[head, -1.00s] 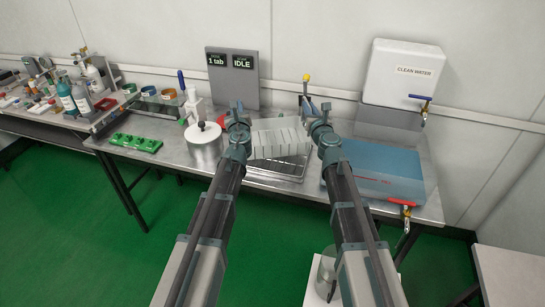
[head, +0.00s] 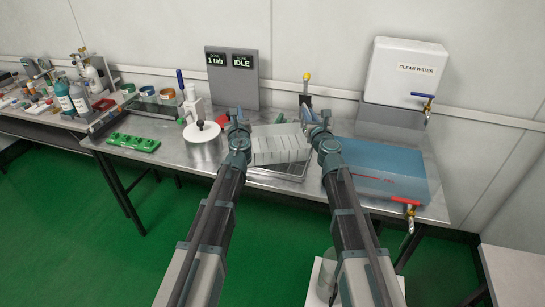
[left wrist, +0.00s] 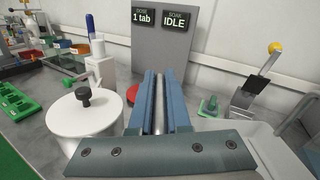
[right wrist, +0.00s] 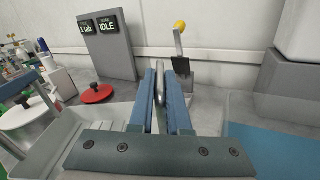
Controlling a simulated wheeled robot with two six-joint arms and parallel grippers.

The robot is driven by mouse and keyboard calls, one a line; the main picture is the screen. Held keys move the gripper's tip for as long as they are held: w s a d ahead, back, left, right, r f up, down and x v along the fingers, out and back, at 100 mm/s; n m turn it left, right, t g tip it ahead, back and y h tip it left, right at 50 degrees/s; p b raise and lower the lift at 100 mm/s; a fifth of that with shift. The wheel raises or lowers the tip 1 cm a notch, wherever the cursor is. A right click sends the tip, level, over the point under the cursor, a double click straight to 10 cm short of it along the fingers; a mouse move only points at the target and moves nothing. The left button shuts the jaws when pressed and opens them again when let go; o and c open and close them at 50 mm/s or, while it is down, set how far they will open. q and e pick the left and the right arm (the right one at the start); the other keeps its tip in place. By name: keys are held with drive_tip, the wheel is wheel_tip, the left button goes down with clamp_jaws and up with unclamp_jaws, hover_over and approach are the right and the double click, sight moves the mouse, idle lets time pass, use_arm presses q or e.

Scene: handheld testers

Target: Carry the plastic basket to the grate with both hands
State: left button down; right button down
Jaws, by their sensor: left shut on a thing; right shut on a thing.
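The pale plastic basket (head: 282,151) with upright slats inside is between my two grippers in the head view. My left gripper (head: 238,116) is shut at its left side and my right gripper (head: 318,114) is shut at its right side. In the right wrist view a thin metal piece shows between the fingers (right wrist: 160,88), with the basket wall (right wrist: 58,140) to their left. In the left wrist view the basket (left wrist: 240,138) is to the right of the fingers (left wrist: 158,90). The metal grate (head: 287,171) shows below the basket; I cannot tell whether they touch.
A white pot with a lid (head: 202,133) stands close to the left gripper. A blue tank (head: 385,172) with a red-handled tap is at the right. A grey display panel (head: 231,79) and a yellow-knobbed lever (head: 306,86) are behind. A green rack (head: 133,142) lies farther left.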

use_arm(q)
drive_tip(key=shift+d+f+b, duration=0.1)
drive_tip(key=shift+f+b, duration=0.4)
drive_tip(key=shift+f, duration=0.2)
use_arm(e)
drive_tip(key=shift+f, duration=0.75)
use_arm(q)
drive_tip(key=c, duration=1.2)
unclamp_jaws()
drive_tip(key=shift+r, duration=0.1)
use_arm(e)
drive_tip(key=c, duration=1.2)
unclamp_jaws()
drive_tip(key=shift+r, duration=0.15)
use_arm(q)
drive_tip(key=o, duration=0.3)
use_arm(e)
drive_tip(key=o, duration=0.3)
use_arm(q)
drive_tip(key=shift+s, duration=0.15)
use_arm(e)
drive_tip(key=shift+o, duration=0.2)
